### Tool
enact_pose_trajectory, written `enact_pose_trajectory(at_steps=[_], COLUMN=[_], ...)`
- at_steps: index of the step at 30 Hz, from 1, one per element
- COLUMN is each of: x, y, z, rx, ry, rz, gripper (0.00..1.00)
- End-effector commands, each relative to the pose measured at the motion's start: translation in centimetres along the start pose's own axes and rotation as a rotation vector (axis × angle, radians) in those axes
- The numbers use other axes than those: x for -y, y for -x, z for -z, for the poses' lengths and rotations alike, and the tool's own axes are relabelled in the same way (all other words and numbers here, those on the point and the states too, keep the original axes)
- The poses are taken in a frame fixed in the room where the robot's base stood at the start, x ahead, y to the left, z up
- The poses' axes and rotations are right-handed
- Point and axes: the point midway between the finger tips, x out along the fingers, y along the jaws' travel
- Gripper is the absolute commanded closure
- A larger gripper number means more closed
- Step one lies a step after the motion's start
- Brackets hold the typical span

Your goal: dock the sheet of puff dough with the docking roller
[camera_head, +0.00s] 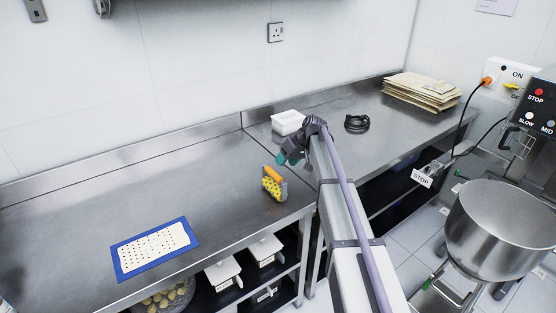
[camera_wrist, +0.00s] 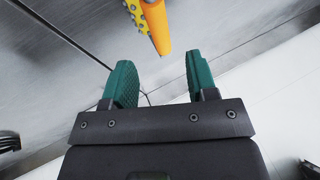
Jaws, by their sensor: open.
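The docking roller (camera_head: 272,188) stands on the steel bench, with a yellow studded drum, an orange handle and a grey piece at its right side. Part of its yellow drum and orange handle shows at the top of the wrist view (camera_wrist: 157,26). The pale sheet of puff dough (camera_head: 150,248) lies on a blue mat (camera_head: 123,270) at the lower left and bears rows of dark holes across its surface. My gripper (camera_head: 285,159) is just beyond the roller in the head view. Its green fingers (camera_wrist: 159,80) are open, with nothing between them, apart from the handle.
A white tub (camera_head: 288,122), a black coiled item (camera_head: 357,123) and a stack of brown sacks (camera_head: 421,91) are on the right bench. The mixer bowl (camera_head: 505,228) stands at the right. The bench between roller and mat is clear. White bins (camera_head: 265,250) sit below.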

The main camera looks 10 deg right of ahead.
Motion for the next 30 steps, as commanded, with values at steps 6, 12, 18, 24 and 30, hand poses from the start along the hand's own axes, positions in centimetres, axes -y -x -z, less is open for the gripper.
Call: enact_pose_trajectory(at_steps=[6, 12, 18, 24, 30], x=[0.1, 5.8, 14.8, 16.9, 16.8], y=[2.5, 2.2, 4.2, 5.7, 5.6], z=[0.0, -8.6, -26.6, -32.8, -32.5], rx=[0.0, 0.096, 0.267, 0.31, 0.31], ry=[0.001, -0.064, -0.232, -0.311, -0.312], rz=[0.0, -0.075, -0.319, -0.45, -0.45], gripper=[0.47, 0.47, 0.47, 0.47, 0.47])
